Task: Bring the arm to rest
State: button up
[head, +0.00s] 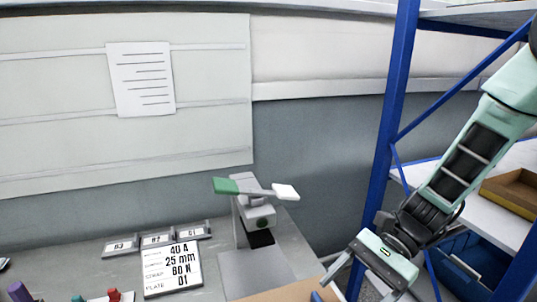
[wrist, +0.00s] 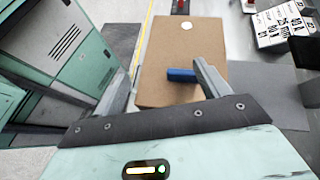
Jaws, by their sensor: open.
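My mint-green arm reaches down from the right in the head view. My gripper (head: 357,284) is open at the lower right, with nothing seen held between its fingers. In the wrist view my gripper (wrist: 160,80) shows two grey fingers spread apart above a brown cardboard surface (wrist: 158,45). A small blue piece (wrist: 182,75) shows on that surface, beside the right finger; whether they touch I cannot tell. The cardboard (head: 285,294) and the blue piece (head: 316,297) are cut off at the bottom of the head view.
A grey test device (head: 255,213) with a green-and-white lever stands on the bench, left of my gripper. A data sign (head: 170,270) and small labelled plates (head: 157,240) are further left. A blue rack post (head: 392,110) and shelf carton (head: 512,192) are close to my arm.

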jog(key=s+a+r+n+t+h, duration=0.1)
jog(key=s+r+n+t+h, duration=0.1)
jog(key=s+n+h, duration=0.3)
jog(key=s+r+n+t+h, duration=0.3)
jog(key=s+r+n+h, duration=0.1)
jog(key=n, duration=1)
jog(key=shift+s+a+r+h, duration=0.35)
jog(key=shift+s+h, duration=0.15)
jog(key=shift+s, duration=0.6)
